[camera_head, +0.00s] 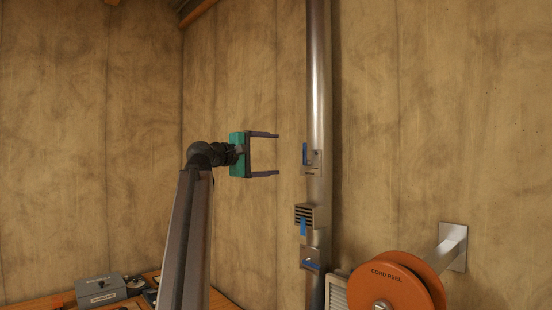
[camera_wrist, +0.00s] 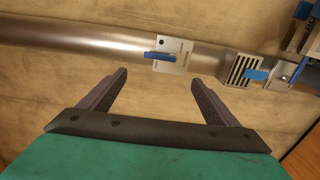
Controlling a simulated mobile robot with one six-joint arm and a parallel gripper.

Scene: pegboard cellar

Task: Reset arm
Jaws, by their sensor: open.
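My gripper (camera_head: 278,154) is raised in the middle of the head view, with its two dark fingers spread apart and pointing right. It is open and nothing is between the fingers. In the wrist view my gripper (camera_wrist: 160,80) shows both fingers apart, facing the wall and a metal pipe (camera_wrist: 80,40). The pipe (camera_head: 319,70) stands upright to the right of the gripper in the head view. A gap shows between the fingertips and the plate with a blue lever (camera_head: 305,153) on the pipe. The lever also shows in the wrist view (camera_wrist: 160,57).
Below the lever, the pipe carries a slotted vent box (camera_head: 306,215) with a blue tab and another plate (camera_head: 311,258) with a blue handle. An orange cord reel (camera_head: 400,288) juts from the wall at lower right. A wooden bench with a grey box (camera_head: 101,290) is at lower left.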

